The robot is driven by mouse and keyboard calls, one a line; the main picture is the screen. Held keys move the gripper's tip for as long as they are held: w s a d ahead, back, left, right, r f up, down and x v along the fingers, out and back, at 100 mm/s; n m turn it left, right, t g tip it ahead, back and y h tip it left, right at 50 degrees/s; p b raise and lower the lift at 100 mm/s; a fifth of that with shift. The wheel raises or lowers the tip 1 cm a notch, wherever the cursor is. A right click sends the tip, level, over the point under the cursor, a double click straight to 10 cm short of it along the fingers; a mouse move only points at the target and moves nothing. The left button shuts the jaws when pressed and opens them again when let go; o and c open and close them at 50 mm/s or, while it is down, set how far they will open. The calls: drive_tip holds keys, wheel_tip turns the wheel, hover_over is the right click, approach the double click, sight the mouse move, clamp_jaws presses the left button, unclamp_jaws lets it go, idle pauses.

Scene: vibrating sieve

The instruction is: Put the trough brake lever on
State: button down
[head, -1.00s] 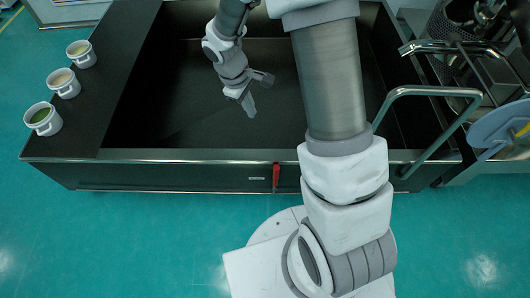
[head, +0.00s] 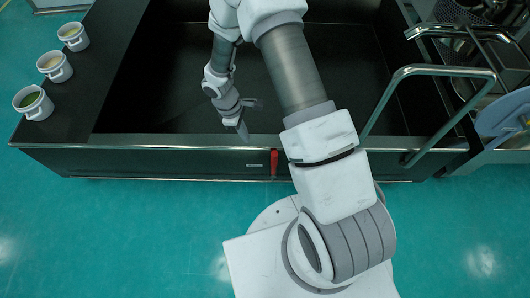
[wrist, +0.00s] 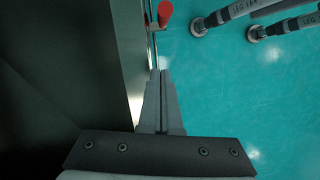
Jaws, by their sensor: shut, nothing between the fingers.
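The trough brake lever (head: 274,164) is a small red handle on the front face of the dark trough (head: 180,160). In the wrist view the red lever (wrist: 165,12) shows at the top edge, cut off by the frame. My gripper (head: 243,131) is at the inner side of the trough's front rim, left of the lever and apart from it. In the wrist view my gripper (wrist: 160,76) has its fingers together, with nothing between them, pointing along the rim area toward the lever's side.
Three white pots (head: 55,67) stand on the trough's left ledge. A metal handrail (head: 440,72) rises at the right end of the front rim, near a round grey-blue disc (head: 503,113). The green floor (head: 130,230) in front of the trough is clear at left.

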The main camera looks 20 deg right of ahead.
sight(274, 162)
drive_tip(key=b+x, duration=0.3)
drive_tip(key=x, duration=0.7)
drive_tip(key=shift+f+b, duration=0.25)
drive_tip(key=shift+b, duration=0.1)
drive_tip(key=shift+s+d+r+b, duration=0.1)
drive_tip(key=shift+s+d, duration=0.25)
drive_tip(key=shift+d, duration=0.25)
drive_tip(key=shift+s+d+r+b, duration=0.1)
drive_tip(key=shift+s+d, duration=0.2)
drive_tip(key=shift+d, duration=0.3)
drive_tip(key=shift+s+d+r+b, duration=0.1)
drive_tip(key=shift+s+d, duration=0.25)
drive_tip(key=shift+d, duration=0.25)
drive_tip(key=shift+d, duration=0.15)
drive_tip(key=shift+s+d+r+y+p, duration=0.1)
drive_tip(key=shift+d+y+p, duration=0.1)
drive_tip(key=shift+y+p, duration=0.1)
